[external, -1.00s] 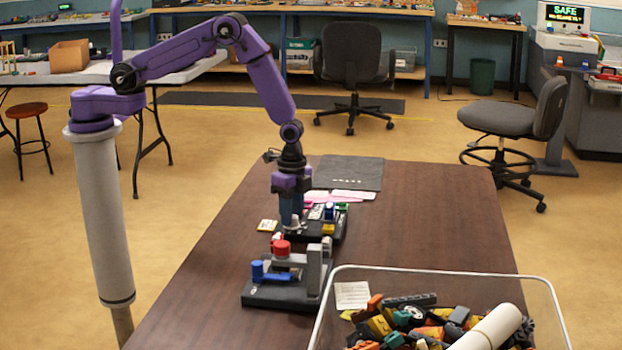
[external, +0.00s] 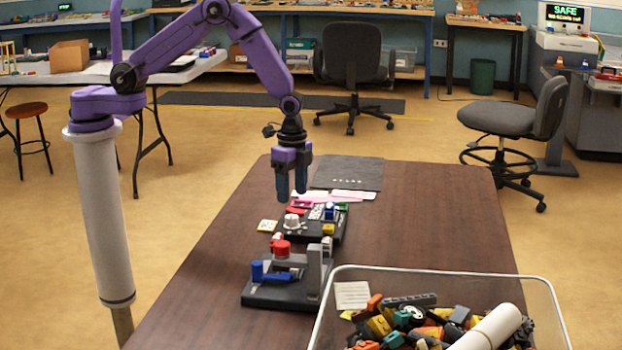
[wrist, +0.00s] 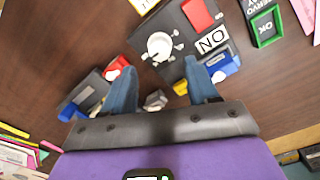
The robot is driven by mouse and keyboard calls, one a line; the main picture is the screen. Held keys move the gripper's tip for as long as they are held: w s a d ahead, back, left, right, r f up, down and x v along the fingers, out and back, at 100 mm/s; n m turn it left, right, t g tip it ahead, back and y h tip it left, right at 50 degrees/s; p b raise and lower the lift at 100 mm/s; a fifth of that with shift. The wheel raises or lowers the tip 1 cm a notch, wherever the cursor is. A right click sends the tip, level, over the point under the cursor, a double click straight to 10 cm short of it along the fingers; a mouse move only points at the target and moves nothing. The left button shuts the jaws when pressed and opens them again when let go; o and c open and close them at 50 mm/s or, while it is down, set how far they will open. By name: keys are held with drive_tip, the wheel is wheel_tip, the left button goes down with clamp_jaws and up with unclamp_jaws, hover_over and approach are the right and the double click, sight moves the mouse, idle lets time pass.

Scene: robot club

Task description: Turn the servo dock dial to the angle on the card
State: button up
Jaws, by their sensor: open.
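The servo dock (external: 325,230) is a dark block on the brown table. Its round white dial (external: 292,221) also shows in the wrist view (wrist: 158,45), with small pale marks around it. The dial's exact angle is too small to read. A small pale card (external: 267,225) lies left of the dock; a corner of a card shows at the wrist view's top edge (wrist: 143,4). Its print is unreadable. My gripper (external: 292,192) is open and empty, above the dial and apart from it. Its blue fingers (wrist: 160,80) point down toward the dock.
Nearer the camera stands a dark fixture (external: 285,288) with red and blue parts and a grey upright. A clear bin of loose parts (external: 552,300) is at front right. Pink and white papers (external: 352,195) and a dark mat (external: 347,172) lie behind the dock. The table's right side is clear.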

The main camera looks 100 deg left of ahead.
sight(293, 215)
wheel_tip(293, 215, up, 11)
drive_tip(key=shift+r, duration=0.15)
drive_tip(key=shift+a, duration=0.15)
drive_tip(key=s+a+r+n, duration=0.4)
drive_tip(key=s+a, duration=0.2)
drive_tip(key=s, duration=0.2)
drive_tip(key=s+a+r+n, duration=0.4)
drive_tip(key=s+a+n, duration=0.1)
drive_tip(key=s, duration=0.3)
drive_tip(key=s+d+r+n, duration=0.1)
drive_tip(key=s+d+n, duration=0.2)
drive_tip(key=s+n, duration=0.6)
drive_tip(key=s, duration=1.2)
drive_tip(key=shift+s+r+y, duration=0.2)
drive_tip(key=shift+s+y, duration=0.1)
drive_tip(key=shift+s, duration=0.1)
